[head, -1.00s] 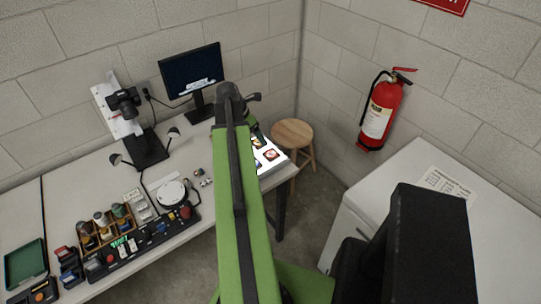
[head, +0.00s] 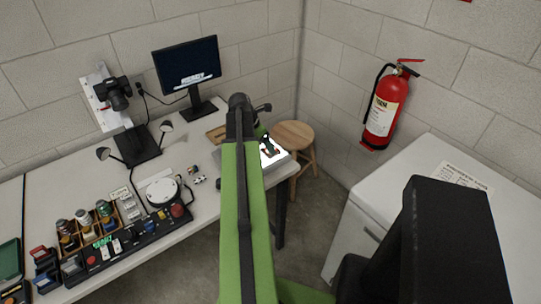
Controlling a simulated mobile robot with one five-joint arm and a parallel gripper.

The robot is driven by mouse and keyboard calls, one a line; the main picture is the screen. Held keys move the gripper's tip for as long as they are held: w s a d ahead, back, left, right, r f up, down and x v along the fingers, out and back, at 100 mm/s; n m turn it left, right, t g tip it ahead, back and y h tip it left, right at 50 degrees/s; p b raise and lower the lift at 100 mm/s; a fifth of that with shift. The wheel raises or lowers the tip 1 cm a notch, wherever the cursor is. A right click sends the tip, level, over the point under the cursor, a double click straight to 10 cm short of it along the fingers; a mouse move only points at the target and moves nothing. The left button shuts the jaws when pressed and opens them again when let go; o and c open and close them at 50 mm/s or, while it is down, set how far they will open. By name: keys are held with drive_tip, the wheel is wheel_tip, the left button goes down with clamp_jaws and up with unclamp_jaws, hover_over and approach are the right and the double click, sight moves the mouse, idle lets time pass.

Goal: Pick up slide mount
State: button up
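A lit white light box (head: 283,158) sits at the right end of the workbench. Small dark and reddish shapes show on its bright face, partly hidden by my arm; I cannot tell which is a slide mount. My green arm reaches over the bench, and its end is above the light box. A dark shape, seemingly my gripper (head: 267,146), shows against the bright face. It is too small and covered to tell whether it is open or shut, or touching anything.
The bench (head: 90,170) bears a monitor (head: 188,66), a camera stand (head: 137,145), a round white device (head: 163,191) and a wooden rack of jars (head: 88,225). A stool (head: 293,135) stands past the bench's right end. A white cabinet (head: 400,190) is at right.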

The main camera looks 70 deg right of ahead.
sight(267, 152)
drive_tip(key=b+x, duration=0.4)
drive_tip(key=x, duration=0.1)
drive_tip(key=shift+w+d+f, duration=0.1)
drive_tip(key=shift+r, duration=0.2)
drive_tip(key=c, duration=1.4)
